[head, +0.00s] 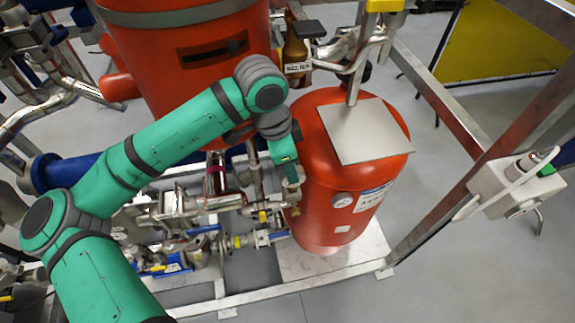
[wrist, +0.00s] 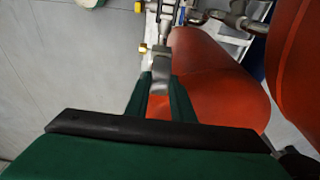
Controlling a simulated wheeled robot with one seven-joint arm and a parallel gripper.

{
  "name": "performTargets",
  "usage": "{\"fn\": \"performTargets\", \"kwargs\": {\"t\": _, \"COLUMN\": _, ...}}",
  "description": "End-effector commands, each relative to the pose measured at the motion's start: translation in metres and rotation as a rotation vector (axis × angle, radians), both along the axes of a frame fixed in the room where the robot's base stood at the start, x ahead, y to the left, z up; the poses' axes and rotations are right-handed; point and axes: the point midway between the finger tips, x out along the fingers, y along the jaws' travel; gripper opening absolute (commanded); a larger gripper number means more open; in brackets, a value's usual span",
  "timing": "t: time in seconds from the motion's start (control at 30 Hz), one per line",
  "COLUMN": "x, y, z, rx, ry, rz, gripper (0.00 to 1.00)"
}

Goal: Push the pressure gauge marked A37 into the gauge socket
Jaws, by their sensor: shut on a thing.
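My gripper (head: 290,166) points down beside the left side of the red tank, above the small pipework. In the wrist view its two green fingers (wrist: 162,88) are closed on a grey metal piece (wrist: 160,74), seen edge-on. This looks like the pressure gauge, but its face and any A37 mark are not visible. Just beyond it is a brass fitting (wrist: 143,48) on the metal pipework. I cannot tell whether this is the gauge socket, or whether the held piece touches it. The lower ends of the fingers are hard to make out in the head view.
A larger red vessel (head: 190,75) is behind. Valves and pipes (head: 180,210) crowd the left; floor is open at right.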

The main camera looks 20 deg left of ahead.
Motion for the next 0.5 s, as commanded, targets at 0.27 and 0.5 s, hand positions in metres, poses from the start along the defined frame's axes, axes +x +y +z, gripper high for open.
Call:
{"fn": "performTargets", "kwargs": {"t": 0.27, "x": -0.0009, "y": 0.0019, "z": -0.0031, "rx": -0.004, "ry": 0.0, "rz": 0.005, "gripper": 0.04}}
{"fn": "performTargets", "kwargs": {"t": 0.5, "x": -0.0019, "y": 0.0045, "z": -0.0088, "rx": -0.004, "ry": 0.0, "rz": 0.01, "gripper": 0.04}}
